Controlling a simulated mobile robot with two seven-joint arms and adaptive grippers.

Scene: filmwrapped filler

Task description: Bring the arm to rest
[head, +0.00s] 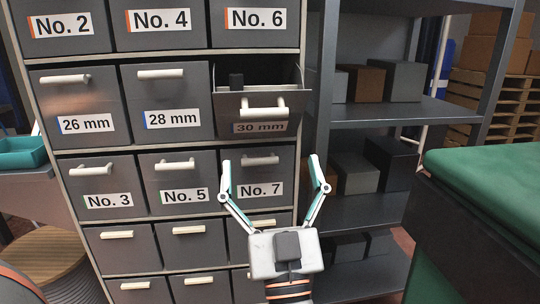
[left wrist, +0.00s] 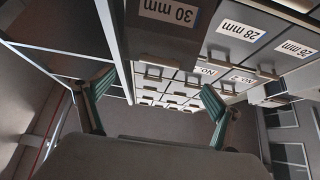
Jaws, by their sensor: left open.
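My left gripper (head: 272,178) is open and empty in the head view, its two teal-padded fingers spread wide. It is in front of the cabinet, below the 30 mm drawer and over the area of the No. 7 drawer (head: 286,196). The 30 mm drawer (left wrist: 150,35) appears there at the top, upside down. My right gripper is not in view.
The grey drawer cabinet (head: 148,232) has several labelled drawers; the others appear shut. A dark shelf unit (head: 440,112) with boxes stands right of it. A green-topped surface (head: 490,180) is at the right. A teal bin (head: 20,152) sits at the far left.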

